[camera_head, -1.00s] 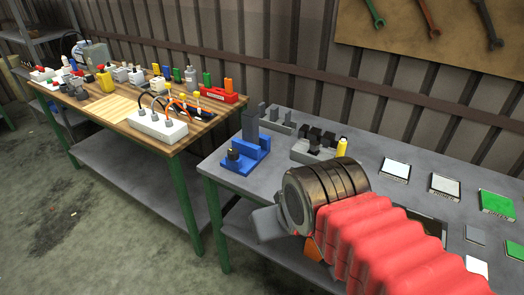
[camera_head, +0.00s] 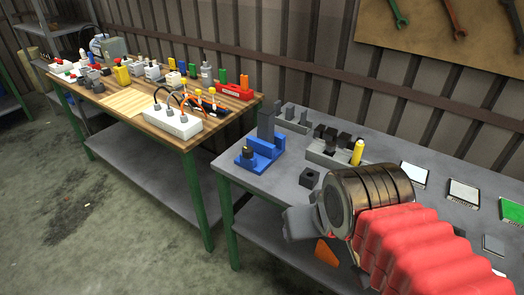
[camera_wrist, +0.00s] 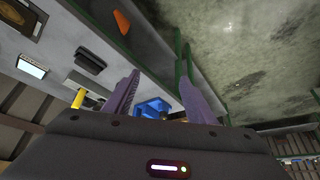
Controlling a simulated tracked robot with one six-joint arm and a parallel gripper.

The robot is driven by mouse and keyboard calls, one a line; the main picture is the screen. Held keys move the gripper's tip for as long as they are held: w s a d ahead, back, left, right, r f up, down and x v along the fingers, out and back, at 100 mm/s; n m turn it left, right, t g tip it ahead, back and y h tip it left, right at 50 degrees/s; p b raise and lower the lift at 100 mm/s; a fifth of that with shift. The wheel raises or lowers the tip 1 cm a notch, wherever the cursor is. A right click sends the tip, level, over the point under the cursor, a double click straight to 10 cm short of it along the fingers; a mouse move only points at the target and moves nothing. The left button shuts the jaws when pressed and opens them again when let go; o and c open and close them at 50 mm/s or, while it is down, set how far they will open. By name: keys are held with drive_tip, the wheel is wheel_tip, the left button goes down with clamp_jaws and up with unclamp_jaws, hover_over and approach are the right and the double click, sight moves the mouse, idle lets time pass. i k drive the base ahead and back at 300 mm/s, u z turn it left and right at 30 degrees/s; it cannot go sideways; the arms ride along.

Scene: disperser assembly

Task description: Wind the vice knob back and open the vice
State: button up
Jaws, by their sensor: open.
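The blue vice (camera_head: 266,150) stands on the grey table near its left end. A tall dark grey block (camera_head: 266,124) rises from it. A dark round knob (camera_head: 247,154) sits at its front left; which way it is wound cannot be told. My gripper (camera_head: 298,222) is at the table's front edge, in front of and to the right of the vice, apart from it. In the wrist view my gripper (camera_wrist: 158,84) has its two purple-grey fingers spread with nothing between them held. The blue vice (camera_wrist: 152,107) shows beyond them, partly hidden by the fingers and wrist.
A small black block (camera_head: 309,178) lies right of the vice. A grey fixture (camera_head: 325,152) and yellow bottle (camera_head: 357,152) stand behind my arm. Flat panels lie at the right. A wooden workbench (camera_head: 125,102) with many parts stands left, across a gap.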

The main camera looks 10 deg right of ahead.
sight(248, 151)
drive_tip(key=z, duration=0.05)
drive_tip(key=k, duration=0.65)
drive_tip(key=u, duration=0.3)
drive_tip(key=i, duration=0.4)
drive_tip(key=u, duration=0.7)
drive_tip(key=i, duration=1.7)
drive_tip(key=z, duration=0.7)
